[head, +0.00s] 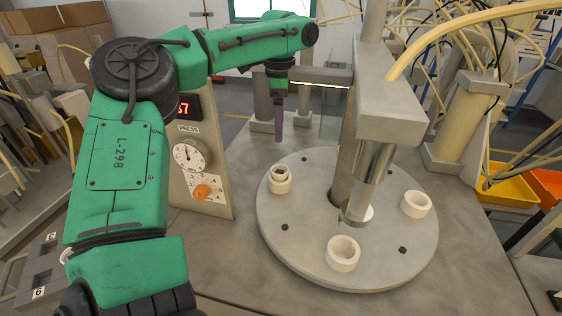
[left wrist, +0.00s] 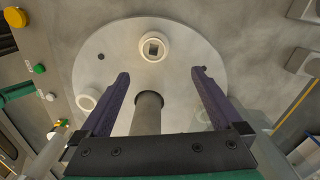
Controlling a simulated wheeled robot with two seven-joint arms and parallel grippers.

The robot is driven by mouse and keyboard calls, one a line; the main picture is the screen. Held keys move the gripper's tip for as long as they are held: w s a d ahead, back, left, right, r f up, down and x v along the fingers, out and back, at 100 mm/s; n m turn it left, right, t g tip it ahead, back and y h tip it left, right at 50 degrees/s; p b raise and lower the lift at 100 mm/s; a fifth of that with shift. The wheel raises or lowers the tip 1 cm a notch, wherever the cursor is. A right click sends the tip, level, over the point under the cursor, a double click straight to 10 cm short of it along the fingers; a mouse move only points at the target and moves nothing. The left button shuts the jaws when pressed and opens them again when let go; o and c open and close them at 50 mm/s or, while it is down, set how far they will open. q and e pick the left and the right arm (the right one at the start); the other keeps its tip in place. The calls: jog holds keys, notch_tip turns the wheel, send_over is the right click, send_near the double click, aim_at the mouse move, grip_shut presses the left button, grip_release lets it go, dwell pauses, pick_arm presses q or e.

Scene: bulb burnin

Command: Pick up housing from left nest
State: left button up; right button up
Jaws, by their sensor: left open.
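The housing (head: 281,172) is a small pale ring-shaped piece sitting upright in the left nest (head: 280,187), a cream ring on the round grey turntable (head: 310,250). In the left wrist view a piece with a dark square opening (left wrist: 154,47) sits in a white ring beyond my fingertips. My left gripper (head: 279,138) points down behind the left nest, above and apart from it; its purple fingers overlap edge-on. The left wrist view shows this gripper (left wrist: 160,75) open, with nothing held between the fingers. My right gripper is not in view.
Two other cream rings, front (head: 343,254) and right (head: 416,204), stand on the turntable. The press column and its head (head: 390,110) rise beside the left nest. A control panel (head: 205,165) with dial and orange button stands to the left.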

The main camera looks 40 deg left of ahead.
pick_arm(q)
send_near(280, 166)
jog(key=s+d, duration=0.2)
jog(key=shift+s+d+f, duration=0.1)
jog(key=shift+s, duration=0.25)
jog(key=f, duration=0.2)
jog(key=f+p, duration=0.1)
jog(key=f, duration=0.4)
jog(key=shift+w+a+p, duration=0.3)
jog(key=shift+w+p, duration=0.1)
jog(key=shift+f, duration=0.45)
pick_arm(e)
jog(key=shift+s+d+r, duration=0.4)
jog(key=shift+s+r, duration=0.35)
pick_arm(q)
jog(key=c, duration=1.4)
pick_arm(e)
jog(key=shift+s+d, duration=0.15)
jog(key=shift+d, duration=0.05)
